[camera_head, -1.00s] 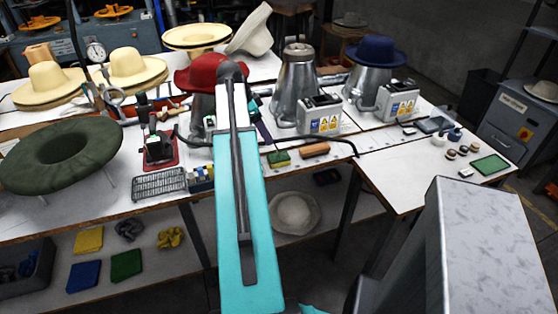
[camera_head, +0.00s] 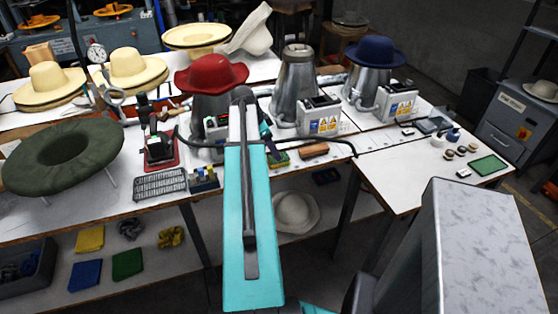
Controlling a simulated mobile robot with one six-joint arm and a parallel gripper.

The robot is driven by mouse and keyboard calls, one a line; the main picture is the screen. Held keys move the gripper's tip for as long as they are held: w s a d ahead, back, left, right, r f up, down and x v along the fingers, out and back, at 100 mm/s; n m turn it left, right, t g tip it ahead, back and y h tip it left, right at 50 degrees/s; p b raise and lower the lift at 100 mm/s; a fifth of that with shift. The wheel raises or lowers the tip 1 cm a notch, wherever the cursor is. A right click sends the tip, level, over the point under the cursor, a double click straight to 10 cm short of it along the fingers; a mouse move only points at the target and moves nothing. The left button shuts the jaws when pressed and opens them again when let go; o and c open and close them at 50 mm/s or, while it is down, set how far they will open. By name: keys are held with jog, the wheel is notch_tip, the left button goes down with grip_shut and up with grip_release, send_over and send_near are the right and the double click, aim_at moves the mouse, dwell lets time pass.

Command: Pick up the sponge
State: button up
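The sponge (camera_head: 281,160), green with a yellowish side, lies near the front edge of the white table, just left of a brown wooden block. My teal arm reaches up the middle of the picture towards the table. My gripper (camera_head: 272,147) shows only as a small dark shape beyond the arm's upper end, right by the sponge, and seems to cover part of it. Its fingers are too small and hidden to tell open from shut. I cannot tell whether it touches the sponge.
The brown block (camera_head: 314,150) lies close to the sponge's right. Metal hat formers with a red hat (camera_head: 212,74) and a blue hat (camera_head: 375,50) stand behind. A dark cable runs along the table edge. A metal grid (camera_head: 160,184) and small bottles lie to the left.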

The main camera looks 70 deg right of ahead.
jog(key=shift+f, duration=0.1)
dwell(0.3)
jog(key=shift+p+x, duration=0.85)
jog(key=shift+x, duration=1.7)
jog(key=shift+w, duration=0.15)
jog(key=c, duration=1.1)
